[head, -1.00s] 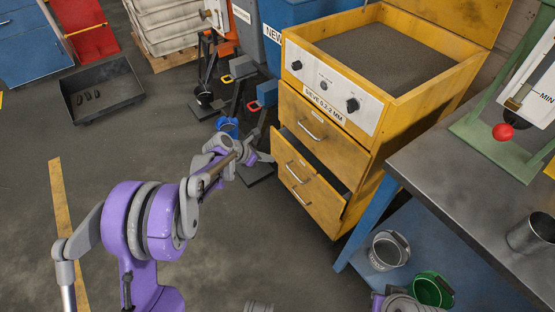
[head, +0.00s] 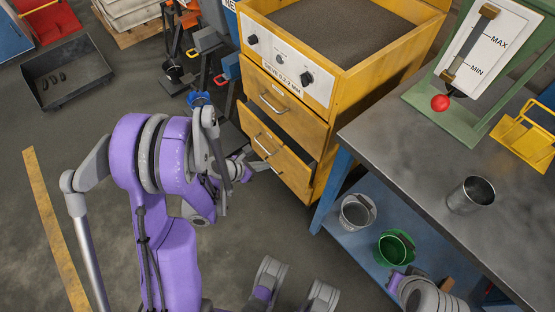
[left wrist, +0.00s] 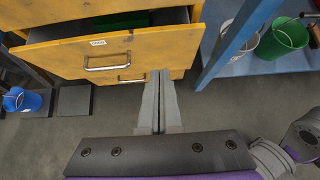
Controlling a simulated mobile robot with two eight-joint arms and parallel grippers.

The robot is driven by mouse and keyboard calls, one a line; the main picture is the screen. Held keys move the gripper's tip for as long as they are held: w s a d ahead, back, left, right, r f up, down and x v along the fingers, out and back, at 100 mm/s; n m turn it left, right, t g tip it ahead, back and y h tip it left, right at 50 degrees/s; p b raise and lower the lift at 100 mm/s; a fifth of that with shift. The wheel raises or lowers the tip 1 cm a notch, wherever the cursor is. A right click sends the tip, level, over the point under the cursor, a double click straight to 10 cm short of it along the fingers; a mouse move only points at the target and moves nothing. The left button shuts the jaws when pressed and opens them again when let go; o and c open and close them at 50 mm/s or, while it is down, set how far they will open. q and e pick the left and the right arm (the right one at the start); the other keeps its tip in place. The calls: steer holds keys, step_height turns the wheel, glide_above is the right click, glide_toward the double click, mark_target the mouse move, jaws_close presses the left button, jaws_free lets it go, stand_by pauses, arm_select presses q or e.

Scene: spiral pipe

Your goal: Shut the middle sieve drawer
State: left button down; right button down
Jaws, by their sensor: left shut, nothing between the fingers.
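The yellow cabinet has a shut top drawer (head: 287,107). The middle drawer (head: 272,139) below it stands open, with dark space behind its front. In the left wrist view, its front (left wrist: 153,54) has a bar handle and a small label, and part of its inside shows. Another handle shows below it. My left gripper (head: 254,165) is shut and empty, low by the drawer fronts. In the left wrist view, the fingertips (left wrist: 160,75) point at the right part of the drawer front, right of its handle. I cannot tell whether they touch it. My right gripper does not show.
A steel bench (head: 410,150) with a metal cup (head: 471,194) stands right of the cabinet. A grey bucket (head: 357,211) and a green bucket (head: 394,247) sit on its lower shelf. A dark tray (head: 70,75) lies at the left. The floor in front is mostly clear.

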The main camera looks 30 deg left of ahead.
mark_target(292, 157)
arm_select(q)
steer(key=x, duration=0.3)
steer(key=r+b+x, duration=0.1)
steer(key=x, duration=0.3)
steer(key=w+x, duration=0.1)
steer(key=x, duration=0.2)
steer(key=shift+w+d, duration=0.25)
steer(key=shift+d, duration=0.1)
steer(key=shift+w+d, duration=0.2)
steer(key=shift+w, duration=0.3)
steer(key=w, duration=0.1)
steer(key=w+d+b, duration=0.1)
steer(key=w, duration=0.1)
steer(key=w+d+b, duration=0.1)
steer(key=shift+w, duration=0.3)
